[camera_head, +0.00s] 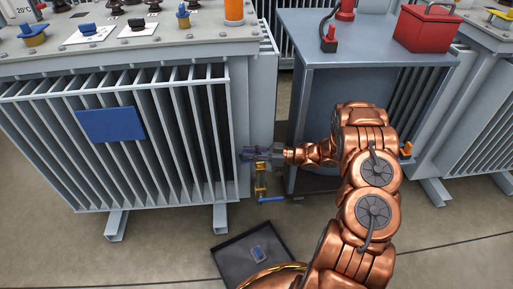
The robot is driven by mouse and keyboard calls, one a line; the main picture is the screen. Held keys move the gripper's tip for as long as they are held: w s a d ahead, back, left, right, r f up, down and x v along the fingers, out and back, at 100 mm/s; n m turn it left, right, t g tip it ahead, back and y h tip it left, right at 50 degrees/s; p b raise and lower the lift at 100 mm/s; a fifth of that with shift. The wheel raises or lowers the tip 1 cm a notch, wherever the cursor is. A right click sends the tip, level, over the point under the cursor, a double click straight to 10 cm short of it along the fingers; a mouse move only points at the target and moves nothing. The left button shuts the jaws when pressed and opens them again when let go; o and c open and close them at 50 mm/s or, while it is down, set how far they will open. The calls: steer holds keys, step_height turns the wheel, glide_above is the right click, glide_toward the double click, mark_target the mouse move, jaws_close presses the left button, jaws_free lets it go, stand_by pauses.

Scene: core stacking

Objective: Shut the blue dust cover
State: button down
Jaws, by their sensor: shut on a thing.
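My copper-coloured arm reaches forward from the lower right, and my gripper (254,154) is at the right end of the finned grey transformer (252,100). It is shut on a small bluish part (246,153) there, which looks like the blue dust cover. The fingers hide most of this part, so its shape and how far it is closed cannot be made out. Just below the gripper is a yellow valve (260,184) with a blue lever (271,199) pointing right.
A dark tray (232,262) with a small blue-grey item (258,254) lies on the floor below. A blue plate (110,125) is on the transformer's fins. Floor at lower left is clear.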

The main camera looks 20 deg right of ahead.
steer(key=shift+d, duration=0.2)
steer(key=c, duration=1)
jaws_free()
steer(key=shift+a+g, duration=0.2)
steer(key=shift+g, duration=0.1)
steer(key=shift+c, duration=0.2)
steer(key=v, duration=1.2)
steer(key=shift+f, duration=0.15)
